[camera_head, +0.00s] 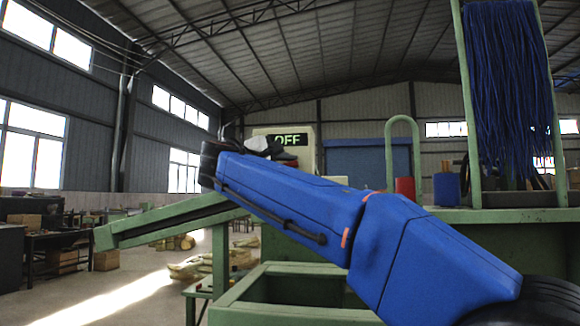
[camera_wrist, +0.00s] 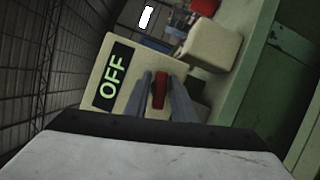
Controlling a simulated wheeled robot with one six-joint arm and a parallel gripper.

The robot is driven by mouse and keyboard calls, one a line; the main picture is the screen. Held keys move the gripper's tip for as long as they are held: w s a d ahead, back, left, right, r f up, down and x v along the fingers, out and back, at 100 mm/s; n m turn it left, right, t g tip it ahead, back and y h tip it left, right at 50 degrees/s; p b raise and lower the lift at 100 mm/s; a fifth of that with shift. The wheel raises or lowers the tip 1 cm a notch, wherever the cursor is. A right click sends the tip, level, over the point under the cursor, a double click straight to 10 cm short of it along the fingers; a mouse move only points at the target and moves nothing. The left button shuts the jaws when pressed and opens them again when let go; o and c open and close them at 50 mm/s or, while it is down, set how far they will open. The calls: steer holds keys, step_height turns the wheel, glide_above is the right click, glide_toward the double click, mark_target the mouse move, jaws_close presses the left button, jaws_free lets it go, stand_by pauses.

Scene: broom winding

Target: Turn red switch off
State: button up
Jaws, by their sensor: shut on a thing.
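The red switch (camera_wrist: 159,90) shows in the wrist view as a small red lever on the pale face of a control box (camera_wrist: 106,66). A black label with green letters OFF (camera_wrist: 111,76) is on the box to the left of the switch. My gripper (camera_wrist: 160,82) is at the switch, with one grey finger on each side of it, shut on it. In the head view the OFF label (camera_head: 291,139) shows on the cream box (camera_head: 305,155).
A green machine frame (camera_head: 400,128) stands behind my arm. A green sloped rail (camera_head: 165,222) runs at the left. Open floor (camera_head: 120,295) lies at the lower left.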

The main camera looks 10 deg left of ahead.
steer(key=shift+f+m+g, duration=0.1)
steer(key=shift+m+g, duration=0.4)
steer(key=shift+m, duration=0.7)
jaws_close()
steer(key=o, duration=0.8)
jaws_free()
steer(key=shift+s, duration=0.1)
steer(key=shift+v, duration=8.6)
steer(key=shift+d, duration=0.15)
